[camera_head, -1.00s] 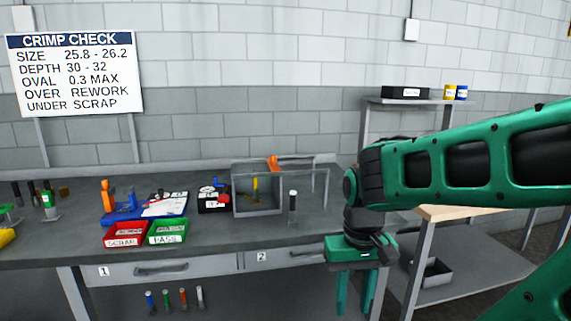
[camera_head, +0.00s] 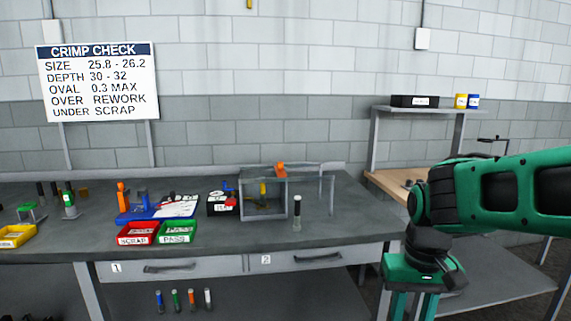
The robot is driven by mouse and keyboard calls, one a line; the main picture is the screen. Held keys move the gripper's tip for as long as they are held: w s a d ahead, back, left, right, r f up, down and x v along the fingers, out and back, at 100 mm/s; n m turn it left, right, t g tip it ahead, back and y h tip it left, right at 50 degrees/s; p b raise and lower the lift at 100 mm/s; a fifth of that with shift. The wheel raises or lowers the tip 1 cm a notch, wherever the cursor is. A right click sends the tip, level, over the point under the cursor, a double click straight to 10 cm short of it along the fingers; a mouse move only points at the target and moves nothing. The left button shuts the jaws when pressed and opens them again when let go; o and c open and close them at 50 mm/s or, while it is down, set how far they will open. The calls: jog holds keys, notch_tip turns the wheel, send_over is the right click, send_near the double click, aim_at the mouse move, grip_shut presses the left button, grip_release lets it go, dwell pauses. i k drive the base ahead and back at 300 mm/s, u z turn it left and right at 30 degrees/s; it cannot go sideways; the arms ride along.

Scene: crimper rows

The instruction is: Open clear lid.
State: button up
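A grey-framed box (camera_head: 263,216) stands at the back of the workbench, with a yellow-handled item (camera_head: 263,190) inside. A thin see-through panel (camera_head: 305,179), which looks like the clear lid, lies level across the top and reaches right to a slim frame. An orange piece (camera_head: 281,170), like a handle or clip, sits at the panel's back edge. My gripper (camera_head: 413,306) points down in front of the bench's right end, well right of the box and nearer the camera. Its fingers are apart with nothing seen between them; their tips are cut off by the picture's lower edge.
A dark-bodied cylinder with a pale top (camera_head: 297,212) stands right in front of the box. A black box (camera_head: 222,204), red SCRAP bin (camera_head: 137,239) and green PASS bin (camera_head: 177,238) are to the left. The bench top (camera_head: 350,220) is clear at right. A shelf unit (camera_head: 373,145) stands beyond.

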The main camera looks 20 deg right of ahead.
aim_at(281, 173)
jog(key=z, duration=0.05)
jog(key=i, duration=1)
jog(key=u, duration=0.05)
